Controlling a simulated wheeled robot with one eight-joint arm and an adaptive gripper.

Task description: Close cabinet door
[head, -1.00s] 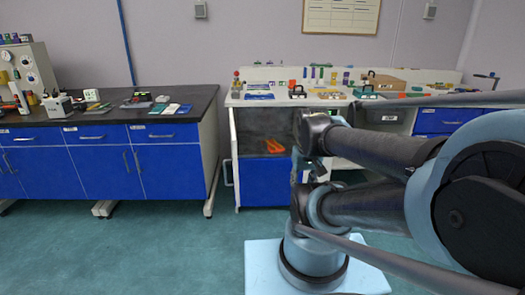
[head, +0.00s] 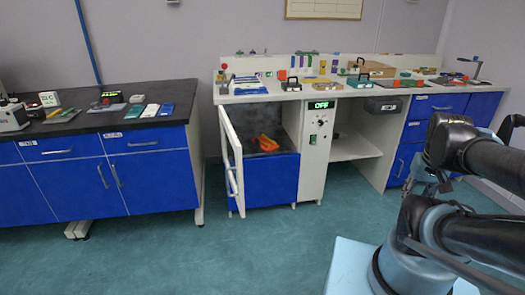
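The cabinet door (head: 239,178), with a pale frame and a handle, stands open in the head view. It swings out toward me from the left side of the cabinet (head: 270,178), which has a blue lower front and a dark open chamber. An orange object (head: 266,143) is inside the chamber. My arm is at the right of the view, well apart from the door. My gripper is not clearly made out; my arm links hide or crowd that area, and its fingers cannot be read.
A control panel with a lit OFF display (head: 321,105) is right of the chamber. A black-topped bench (head: 80,124) with blue doors stands at left. Tools and boxes line the white worktop (head: 240,98). Green floor (head: 250,250) before the cabinet is clear.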

